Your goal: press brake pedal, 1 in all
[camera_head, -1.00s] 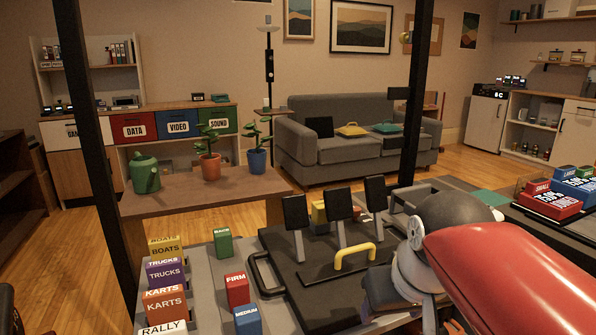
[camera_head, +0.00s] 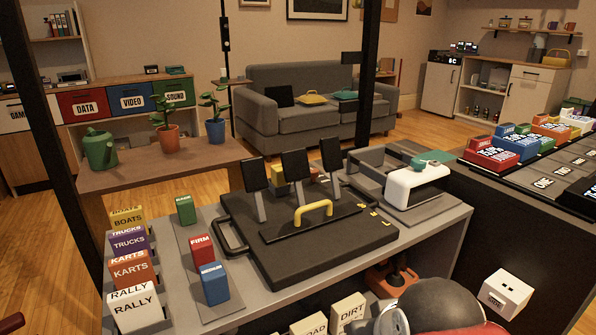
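Three black pedals on grey stems stand upright in a row on a black pedal base (camera_head: 290,262) on the grey table. They are the left pedal (camera_head: 255,175), the middle pedal (camera_head: 296,164) and the right pedal (camera_head: 331,154). No label on them tells which is the brake; the middle one sits between the other two. A yellow handle (camera_head: 314,212) arches up from the base in front of them. Part of my arm, dark grey and red, shows at the bottom edge, below and in front of the table. My gripper's fingers are not in view, and nothing of mine touches the pedals.
Left of the base stand labelled blocks, including a red FIRM block (camera_head: 202,249) and a blue MEDIUM block (camera_head: 214,284). A white-topped device (camera_head: 416,186) lies to the right. A black post (camera_head: 368,80) rises behind the table. A white box (camera_head: 505,294) is at lower right.

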